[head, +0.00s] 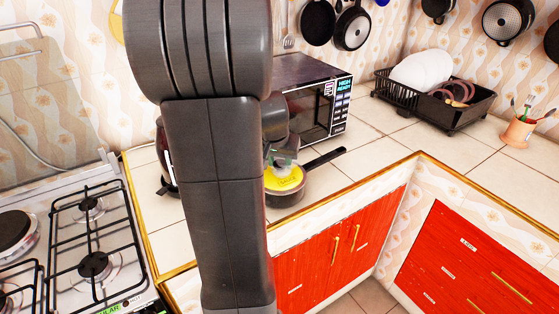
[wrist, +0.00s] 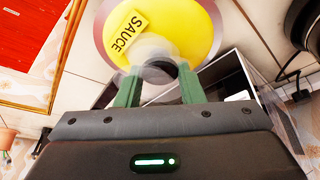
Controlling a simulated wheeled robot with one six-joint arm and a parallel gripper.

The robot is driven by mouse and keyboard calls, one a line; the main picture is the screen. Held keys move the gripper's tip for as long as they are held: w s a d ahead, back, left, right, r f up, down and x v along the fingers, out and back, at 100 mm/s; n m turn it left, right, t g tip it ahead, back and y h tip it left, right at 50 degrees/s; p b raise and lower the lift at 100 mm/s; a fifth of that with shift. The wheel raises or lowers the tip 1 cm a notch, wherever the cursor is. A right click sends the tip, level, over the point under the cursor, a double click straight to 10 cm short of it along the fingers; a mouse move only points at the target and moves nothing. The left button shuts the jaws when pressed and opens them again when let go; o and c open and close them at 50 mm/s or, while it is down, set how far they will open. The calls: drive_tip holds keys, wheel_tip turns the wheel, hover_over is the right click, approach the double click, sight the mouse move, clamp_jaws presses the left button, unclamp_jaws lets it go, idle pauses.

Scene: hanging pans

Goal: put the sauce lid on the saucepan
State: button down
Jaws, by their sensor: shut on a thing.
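The yellow sauce lid (head: 286,179) has a "SAUCE" label, which reads clearly in the wrist view (wrist: 195,30). My gripper (wrist: 160,88) is shut on the lid's pale knob, with a green finger on each side. In the head view my gripper (head: 283,158) is above the lid and partly hidden by my arm. The grey saucepan (head: 290,198) is on the tiled counter, its black handle pointing up and right. The lid appears over the pan's opening; I cannot tell whether it touches the rim. My arm hides the pan's left part.
A microwave (head: 306,95) stands behind the saucepan. A black dish rack (head: 455,113) with plates and a utensil cup (head: 519,131) are farther right. A gas stove (head: 80,245) is at left. Pans hang on the wall. The counter right of the pan handle is clear.

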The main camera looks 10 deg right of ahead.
idle(0.3)
drive_tip(key=c, duration=0.9)
unclamp_jaws()
drive_tip(key=v, duration=1.3)
drive_tip(key=shift+s+a+r, duration=0.1)
drive_tip(key=shift+s+r, duration=0.05)
drive_tip(key=shift+r, duration=0.2)
drive_tip(key=shift+f, duration=0.1)
drive_tip(key=x, duration=1.3)
drive_tip(key=shift+w+f, duration=0.2)
drive_tip(key=shift+f, duration=0.15)
drive_tip(key=shift+r, duration=0.15)
